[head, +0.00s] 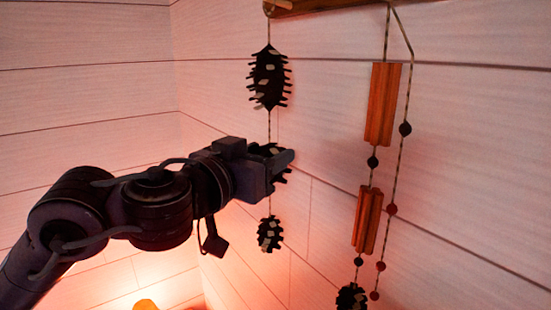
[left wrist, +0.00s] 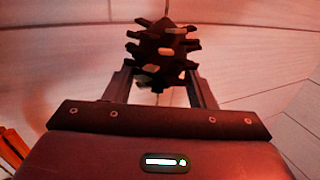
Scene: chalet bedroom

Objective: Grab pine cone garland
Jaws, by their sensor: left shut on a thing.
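The pine cone garland hangs on a cord by the wall, with a large dark cone (head: 268,78) at the top and a smaller cone (head: 269,234) at the bottom. My left gripper (head: 280,163) is at the middle cone, which it mostly hides in the head view. In the left wrist view this middle cone (left wrist: 163,50) sits between the two fingers of my left gripper (left wrist: 160,85), and they are shut on it. The cord runs up from it. My right gripper is not in view.
A second hanging string with wooden pieces (head: 382,104), beads and another dark cone (head: 351,297) hangs to the right. A wooden bar (head: 315,6) is at the top. Pale plank walls (head: 470,130) stand behind. A glowing orange lamp (head: 146,304) shows at the bottom left.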

